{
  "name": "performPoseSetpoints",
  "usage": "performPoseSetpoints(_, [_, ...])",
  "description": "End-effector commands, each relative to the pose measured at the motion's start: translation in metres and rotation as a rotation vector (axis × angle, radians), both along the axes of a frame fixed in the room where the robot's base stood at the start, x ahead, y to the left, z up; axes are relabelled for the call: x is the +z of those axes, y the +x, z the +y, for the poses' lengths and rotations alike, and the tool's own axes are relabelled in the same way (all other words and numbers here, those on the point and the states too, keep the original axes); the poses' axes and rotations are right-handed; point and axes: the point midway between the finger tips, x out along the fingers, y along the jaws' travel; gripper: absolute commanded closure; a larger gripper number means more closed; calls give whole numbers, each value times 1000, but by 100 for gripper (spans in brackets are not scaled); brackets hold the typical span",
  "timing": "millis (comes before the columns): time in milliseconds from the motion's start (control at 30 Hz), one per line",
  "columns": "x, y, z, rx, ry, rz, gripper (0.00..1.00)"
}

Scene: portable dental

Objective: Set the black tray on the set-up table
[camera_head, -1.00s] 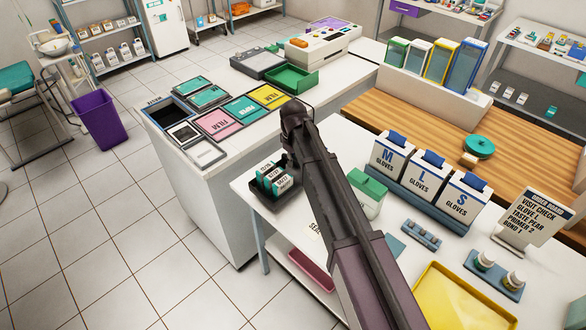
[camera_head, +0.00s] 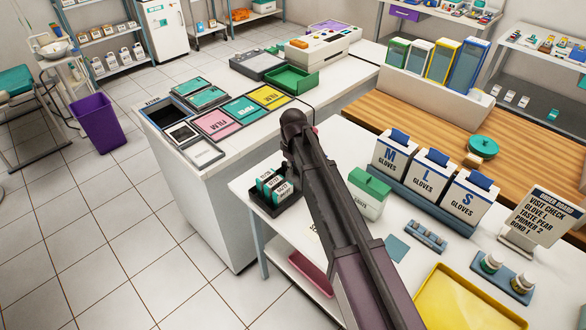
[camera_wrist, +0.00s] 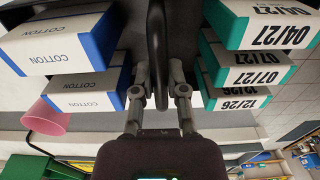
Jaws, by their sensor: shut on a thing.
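The black tray (camera_head: 256,200) is at the left end of the white table (camera_head: 355,240). It holds boxes with teal ends and printed dates (camera_head: 272,185). In the wrist view my gripper (camera_wrist: 160,80) is shut on the tray's upright black handle (camera_wrist: 157,35). Cotton boxes (camera_wrist: 55,45) lie on one side of the handle and dated boxes (camera_wrist: 262,30) on the other. In the head view my arm hides the gripper and part of the tray. The tray looks level over the tabletop; I cannot tell whether it touches.
On the white table stand a green-lidded box (camera_head: 369,192), glove boxes (camera_head: 431,172), a yellow tray (camera_head: 465,305) and a sign board (camera_head: 540,215). A counter (camera_head: 205,165) with film packs is at the left. A pink tray (camera_head: 310,272) is on the shelf below.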

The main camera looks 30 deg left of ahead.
Motion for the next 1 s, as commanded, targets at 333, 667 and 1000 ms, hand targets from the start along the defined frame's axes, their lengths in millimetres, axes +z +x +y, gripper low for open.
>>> performPoseSetpoints(333, [-1,0,0,0,0,0,48])
performPoseSetpoints(667, [1,0,0,-1,0,0,48])
performPoseSetpoints(1000, [18,0,-1,-1,0,0,48])
